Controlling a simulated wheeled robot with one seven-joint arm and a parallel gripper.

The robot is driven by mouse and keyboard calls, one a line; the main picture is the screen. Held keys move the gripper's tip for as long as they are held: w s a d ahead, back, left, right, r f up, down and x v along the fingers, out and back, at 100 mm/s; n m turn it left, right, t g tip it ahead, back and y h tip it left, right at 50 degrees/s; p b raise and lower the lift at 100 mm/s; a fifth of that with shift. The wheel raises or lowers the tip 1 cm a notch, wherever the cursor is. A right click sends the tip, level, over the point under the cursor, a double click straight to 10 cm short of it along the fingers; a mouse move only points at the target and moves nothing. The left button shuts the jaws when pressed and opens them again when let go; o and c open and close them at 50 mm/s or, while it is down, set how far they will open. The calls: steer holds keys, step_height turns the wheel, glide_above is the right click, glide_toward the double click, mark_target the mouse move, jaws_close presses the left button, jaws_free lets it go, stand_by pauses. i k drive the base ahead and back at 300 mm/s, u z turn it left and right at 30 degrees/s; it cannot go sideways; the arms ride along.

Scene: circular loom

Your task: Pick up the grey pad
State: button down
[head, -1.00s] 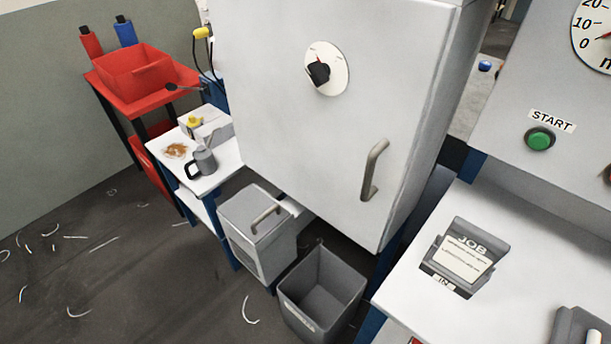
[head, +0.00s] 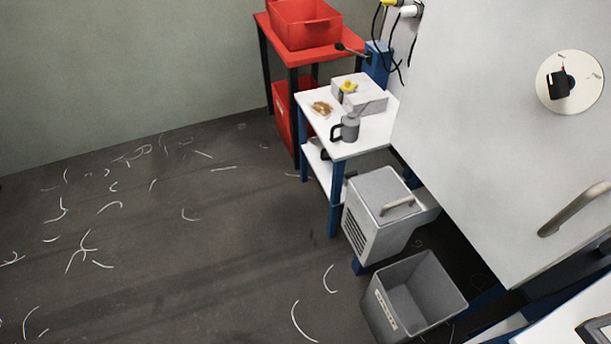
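I cannot make out a grey pad in the head view. Grey things in view are a mug (head: 346,129) on a small white-topped table (head: 375,132), a low box (head: 362,97) with a yellow item (head: 348,87) on it, a vented case (head: 381,215) with a top handle, and an open bin (head: 418,298) on the floor. The mug stands near the table's front edge, beside a brown tangle (head: 321,108). My gripper is not in view.
A red table (head: 318,50) with a red crate (head: 306,24) stands behind the white one. A large pale cabinet door (head: 490,130) with a dial (head: 570,81) and handle (head: 575,208) fills the right. The dark floor (head: 200,240) at left is open, scattered with thread scraps.

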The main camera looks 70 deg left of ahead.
mark_target(346, 177)
steer(key=u, duration=2.05)
